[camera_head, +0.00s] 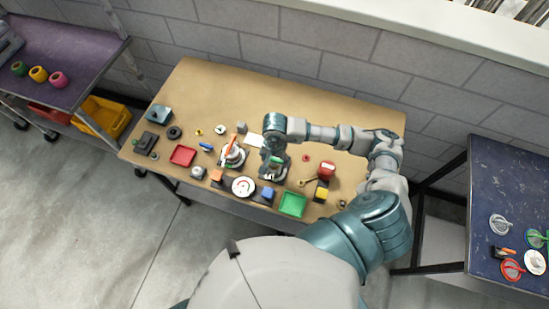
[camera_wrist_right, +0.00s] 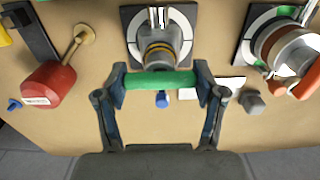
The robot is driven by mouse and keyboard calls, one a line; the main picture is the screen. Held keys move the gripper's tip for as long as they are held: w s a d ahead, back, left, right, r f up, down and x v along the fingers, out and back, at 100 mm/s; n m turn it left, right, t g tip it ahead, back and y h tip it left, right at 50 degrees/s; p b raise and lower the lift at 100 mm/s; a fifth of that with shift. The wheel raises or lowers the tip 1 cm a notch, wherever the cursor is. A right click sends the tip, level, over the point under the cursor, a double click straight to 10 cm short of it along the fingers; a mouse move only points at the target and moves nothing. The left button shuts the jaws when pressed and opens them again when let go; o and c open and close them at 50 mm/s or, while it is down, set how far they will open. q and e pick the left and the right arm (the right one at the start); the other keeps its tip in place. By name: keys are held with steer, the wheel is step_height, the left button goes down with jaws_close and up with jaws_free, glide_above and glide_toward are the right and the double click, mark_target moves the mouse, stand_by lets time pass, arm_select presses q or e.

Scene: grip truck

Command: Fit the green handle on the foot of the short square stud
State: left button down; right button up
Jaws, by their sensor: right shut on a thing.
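My right gripper (camera_wrist_right: 160,86) is shut on the green handle (camera_wrist_right: 160,80), which lies crosswise between its two fingers in the right wrist view. Just beyond the handle is a grey fixture with yellow and dark bands (camera_wrist_right: 160,50), on a dark plate with a white ring (camera_wrist_right: 133,30). The handle overlaps the near end of this fixture in the picture; I cannot tell whether they touch. I cannot make out a square stud foot. In the head view my right gripper (camera_head: 273,148) is over the table, and the green handle (camera_head: 276,160) shows below it. My left gripper is out of view.
A red mallet (camera_wrist_right: 50,84) lies to the left in the wrist view. A round fixture with an orange lever (camera_wrist_right: 300,82) stands to the right, near a grey nut (camera_wrist_right: 252,102). The table (camera_head: 345,110) also holds a green tray (camera_head: 292,205) and a red tray (camera_head: 183,155).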

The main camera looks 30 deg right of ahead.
mark_target(274, 159)
steer(key=shift+f, duration=0.15)
steer(key=o, duration=1.3)
steer(key=shift+r+p, duration=1.65)
steer(key=shift+r, duration=2.15)
